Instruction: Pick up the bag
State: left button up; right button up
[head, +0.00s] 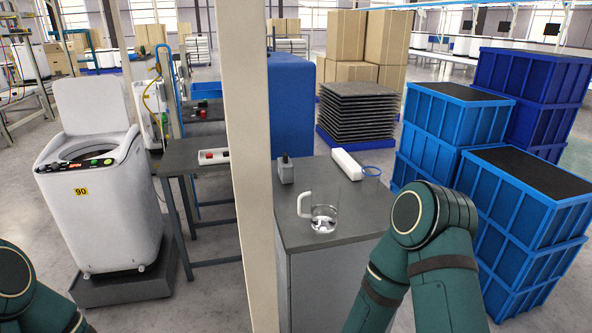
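I cannot make out a bag in the head view. A grey-topped cabinet (295,228) stands ahead of me. My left arm (30,300) shows only at the bottom left corner. Both grippers are outside the picture.
A beige post (250,150) stands just left of the cabinet. A white washing machine (95,215) is at the left, near a dark table (195,155). Stacked blue crates (520,210) stand close on the right. Grey floor (215,290) shows between washer and post.

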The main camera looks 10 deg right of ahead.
aim_at(286, 166)
jog(key=k+l, duration=0.1)
jog(key=l, duration=0.3)
jog(key=k+l, duration=0.15)
jog(key=l, duration=0.25)
jog(key=k+l, duration=0.1)
jog(key=l, duration=0.3)
jog(key=i+j+z, duration=0.2)
jog(key=j+z, duration=0.2)
jog(key=j, duration=0.35)
jog(key=i+j+z, duration=0.15)
jog(key=j+z, duration=0.25)
jog(key=j, duration=0.35)
jog(key=j+z, duration=0.4)
jog(key=j, duration=0.35)
jog(key=k+j+z, duration=0.15)
jog(key=j+z, duration=0.25)
jog(key=j, duration=0.35)
jog(key=i+j+z, duration=0.1)
jog(key=j+z, duration=0.35)
jog(key=j, duration=0.5)
jog(key=j+z, duration=0.5)
jog(key=j, duration=0.4)
jog(key=k, duration=0.05)
